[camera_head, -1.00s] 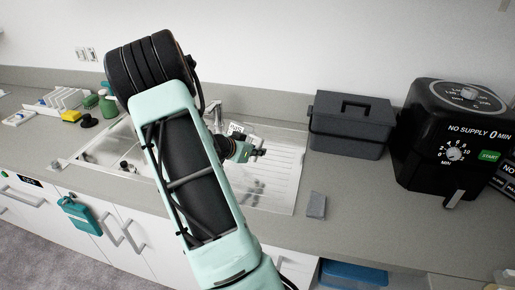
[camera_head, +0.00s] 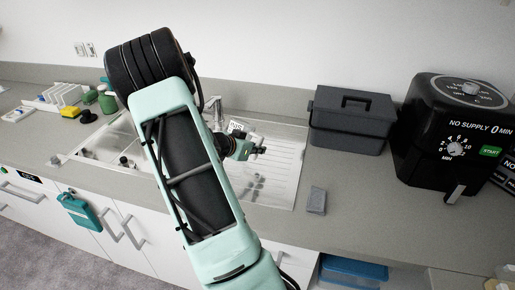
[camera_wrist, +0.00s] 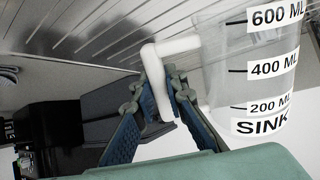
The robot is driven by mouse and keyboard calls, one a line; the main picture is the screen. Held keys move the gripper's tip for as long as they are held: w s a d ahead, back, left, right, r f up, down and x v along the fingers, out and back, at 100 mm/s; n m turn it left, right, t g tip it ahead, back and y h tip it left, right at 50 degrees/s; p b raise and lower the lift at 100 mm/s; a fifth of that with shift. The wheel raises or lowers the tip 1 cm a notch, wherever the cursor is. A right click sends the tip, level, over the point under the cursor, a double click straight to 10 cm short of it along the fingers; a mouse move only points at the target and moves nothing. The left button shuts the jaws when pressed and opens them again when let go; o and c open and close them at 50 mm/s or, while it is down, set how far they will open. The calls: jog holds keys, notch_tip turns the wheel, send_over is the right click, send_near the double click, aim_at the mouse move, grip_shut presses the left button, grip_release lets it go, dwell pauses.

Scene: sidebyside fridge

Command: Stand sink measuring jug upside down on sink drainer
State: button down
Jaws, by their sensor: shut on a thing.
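The measuring jug (camera_wrist: 245,75) is clear, with black-on-white labels reading 600 ML, 400 ML, 200 ML and SINK. My gripper (camera_wrist: 160,98) is shut on its white handle (camera_wrist: 176,47). The wrist view is inverted, with the ribbed drainer (camera_wrist: 100,25) at the top. The 600 ML end points toward the drainer, so the jug is held upside down. In the head view, my gripper (camera_head: 258,150) is over the drainer (camera_head: 280,165), with the jug (camera_head: 236,127) behind it, mostly hidden by my arm. The rim is out of the wrist view; I cannot tell whether it touches the drainer.
A dark grey box (camera_head: 350,120) and a black air fryer (camera_head: 452,135) stand right of the drainer. A small grey block (camera_head: 317,200) lies on the counter. The tap (camera_head: 213,104) is behind my arm. Bottles, a sponge and a rack are at left.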

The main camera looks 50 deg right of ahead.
jog(key=shift+f, duration=0.35)
jog(key=c, duration=1.9)
grip_release()
jog(key=shift+a, duration=0.1)
jog(key=v, duration=1.1)
jog(key=shift+a+r, duration=0.25)
jog(key=shift+a, duration=0.05)
